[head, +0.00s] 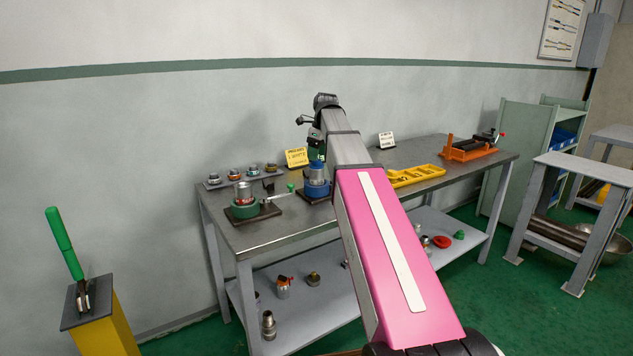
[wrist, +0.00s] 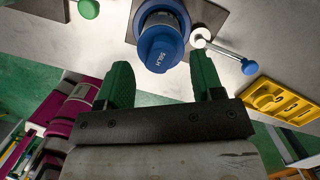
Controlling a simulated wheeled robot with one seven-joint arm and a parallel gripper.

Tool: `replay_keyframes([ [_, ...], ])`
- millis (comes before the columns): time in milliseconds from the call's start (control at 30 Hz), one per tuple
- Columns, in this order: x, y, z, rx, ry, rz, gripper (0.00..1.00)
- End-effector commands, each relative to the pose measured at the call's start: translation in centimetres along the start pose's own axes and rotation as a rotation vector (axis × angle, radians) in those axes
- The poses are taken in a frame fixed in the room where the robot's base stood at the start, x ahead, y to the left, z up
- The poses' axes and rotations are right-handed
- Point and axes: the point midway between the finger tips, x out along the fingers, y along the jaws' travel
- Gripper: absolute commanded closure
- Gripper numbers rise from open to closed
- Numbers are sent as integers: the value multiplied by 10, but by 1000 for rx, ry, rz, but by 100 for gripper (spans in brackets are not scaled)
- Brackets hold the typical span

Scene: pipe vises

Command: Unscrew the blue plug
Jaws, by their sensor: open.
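The blue plug (wrist: 160,55) has light lettering on its end and sits at the top middle of the wrist view, in a blue-ringed pipe vise. In the head view the blue vise (head: 317,188) stands on the bench beside my arm. My gripper (wrist: 161,66) is open, its green fingers spread to the left and right of the plug with gaps. It also shows in the head view (head: 316,152), above the blue vise, partly hidden by my arm. I cannot tell its exact height above the plug.
A blue-knobbed lever (wrist: 232,54) sticks out right of the blue vise. A green vise (head: 245,206) with a handle stands to its left. A yellow tray (head: 417,176) and an orange vise (head: 468,151) are farther right on the bench (head: 290,228). A row of fittings lies behind.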

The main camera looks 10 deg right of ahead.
Motion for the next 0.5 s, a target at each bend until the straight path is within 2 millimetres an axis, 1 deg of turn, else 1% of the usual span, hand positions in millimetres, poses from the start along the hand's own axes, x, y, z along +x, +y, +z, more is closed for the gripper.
replay_keyframes([
  [300, -2, 0, 0, -16, 0, 3, 39],
  [367, -2, -1, 1, -54, 0, 10, 39],
  [500, -2, -1, 1, -209, -1, 40, 39],
])
